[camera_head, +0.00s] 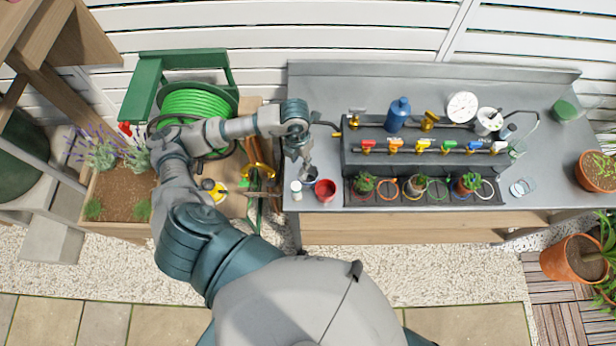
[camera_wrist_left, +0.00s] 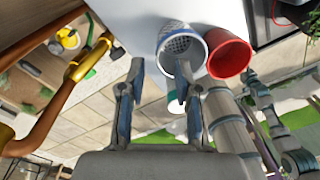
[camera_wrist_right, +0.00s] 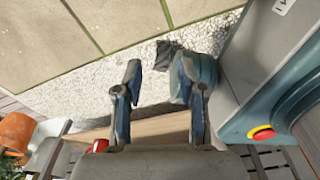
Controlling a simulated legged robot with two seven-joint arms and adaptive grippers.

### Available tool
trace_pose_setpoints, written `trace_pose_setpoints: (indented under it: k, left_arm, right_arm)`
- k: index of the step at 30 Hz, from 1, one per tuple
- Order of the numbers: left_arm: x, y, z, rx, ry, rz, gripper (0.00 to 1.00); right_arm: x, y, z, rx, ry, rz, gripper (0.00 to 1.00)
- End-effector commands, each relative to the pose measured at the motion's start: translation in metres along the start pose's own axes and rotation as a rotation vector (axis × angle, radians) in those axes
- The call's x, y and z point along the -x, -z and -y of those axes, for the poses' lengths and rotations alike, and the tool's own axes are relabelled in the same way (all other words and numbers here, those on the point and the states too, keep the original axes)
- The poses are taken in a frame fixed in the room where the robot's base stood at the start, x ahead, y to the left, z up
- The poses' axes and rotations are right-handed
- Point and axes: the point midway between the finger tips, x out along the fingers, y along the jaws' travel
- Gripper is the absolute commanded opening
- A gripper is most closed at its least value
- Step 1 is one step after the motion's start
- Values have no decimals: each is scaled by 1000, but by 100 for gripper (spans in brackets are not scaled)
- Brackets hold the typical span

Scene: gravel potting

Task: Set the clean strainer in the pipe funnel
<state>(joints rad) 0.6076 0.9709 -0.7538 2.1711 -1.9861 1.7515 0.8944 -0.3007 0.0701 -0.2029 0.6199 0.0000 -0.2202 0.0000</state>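A mesh strainer cup with a pale blue rim (camera_wrist_left: 181,48) stands on the grey bench beside a red cup (camera_wrist_left: 229,52); the red cup also shows in the head view (camera_head: 325,190). My left gripper (camera_head: 304,165) is above the bench's left end, pointing down by the cups. In the left wrist view its fingers (camera_wrist_left: 160,72) are apart, with one fingertip overlapping the strainer's rim; I cannot tell whether they touch. I cannot make out the pipe funnel clearly. My right gripper (camera_wrist_right: 158,80) is open and empty over gravel.
A dark rack with coloured valves (camera_head: 410,147), a blue bottle (camera_head: 397,114) and potted cacti (camera_head: 364,183) fill the bench's middle. A green hose reel (camera_head: 196,104) and planter box (camera_head: 121,203) are at left.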

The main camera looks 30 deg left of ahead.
Motion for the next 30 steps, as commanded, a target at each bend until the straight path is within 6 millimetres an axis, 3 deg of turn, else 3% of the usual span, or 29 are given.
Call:
trace_pose_setpoints:
  k: [12,21,25,30]
  left_arm:
    - [-51,5,-2,0,2,-2,33]
    - [-56,4,-1,-1,1,0,33]
    - [-56,4,-1,-1,1,0,1]
    - [-56,4,-1,-1,1,0,0]
  right_arm:
    - [6,-1,-14,3,-16,2,40]
    - [6,-1,-11,1,-13,1,40]
    - [6,0,-7,-1,-9,0,40]
    - [6,1,-5,-2,-6,-1,40]
